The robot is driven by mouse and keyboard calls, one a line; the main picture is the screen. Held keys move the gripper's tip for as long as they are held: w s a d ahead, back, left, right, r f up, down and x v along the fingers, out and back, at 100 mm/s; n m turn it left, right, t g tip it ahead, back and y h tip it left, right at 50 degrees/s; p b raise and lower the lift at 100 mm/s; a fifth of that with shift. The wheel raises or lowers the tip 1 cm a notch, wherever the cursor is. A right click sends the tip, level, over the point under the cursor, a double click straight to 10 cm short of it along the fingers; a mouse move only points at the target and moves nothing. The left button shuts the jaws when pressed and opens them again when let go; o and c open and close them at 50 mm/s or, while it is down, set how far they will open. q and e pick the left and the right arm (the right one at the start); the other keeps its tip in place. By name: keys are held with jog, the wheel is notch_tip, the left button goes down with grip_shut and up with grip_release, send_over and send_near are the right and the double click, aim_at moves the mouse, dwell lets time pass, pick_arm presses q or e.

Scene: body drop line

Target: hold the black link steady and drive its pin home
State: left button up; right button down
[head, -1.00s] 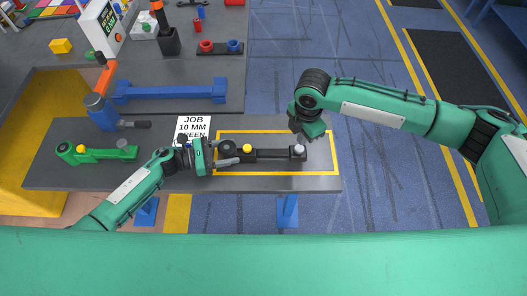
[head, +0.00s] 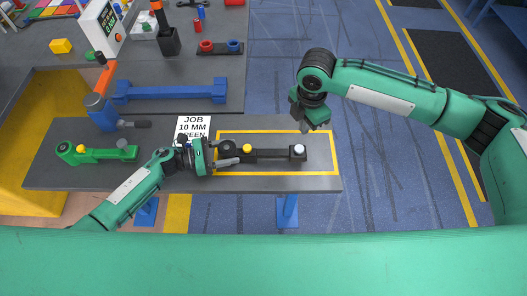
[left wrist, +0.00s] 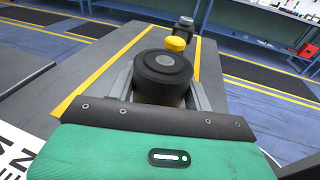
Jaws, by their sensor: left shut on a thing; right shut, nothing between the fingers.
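The black link (head: 270,154) lies inside the yellow outline on the grey bench, with a round black boss at its left end. A yellow knob (head: 247,148) sits near the boss, and a pale-topped pin (head: 298,150) stands at the right end. My left gripper (head: 230,155) is shut on the boss (left wrist: 163,75); in the left wrist view its fingers lie on both sides of it. My right gripper (head: 304,127) is above and behind the pin, apart from it. It is shut and empty, its fingers pointing down. How deep the pin sits cannot be told.
A green link (head: 97,152) lies at the left of the bench. A job card (head: 193,127) reads "JOB 10 MM GREEN". Right of the bench is open floor.

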pick_arm(q)
jog(key=shift+s+f, duration=0.25)
jog(key=shift+f, duration=0.25)
jog(key=o, duration=1.1)
jog(key=shift+o, duration=1.1)
jog(key=shift+w+r, duration=0.2)
jog(key=shift+r, duration=0.1)
jog(key=v, duration=1.2)
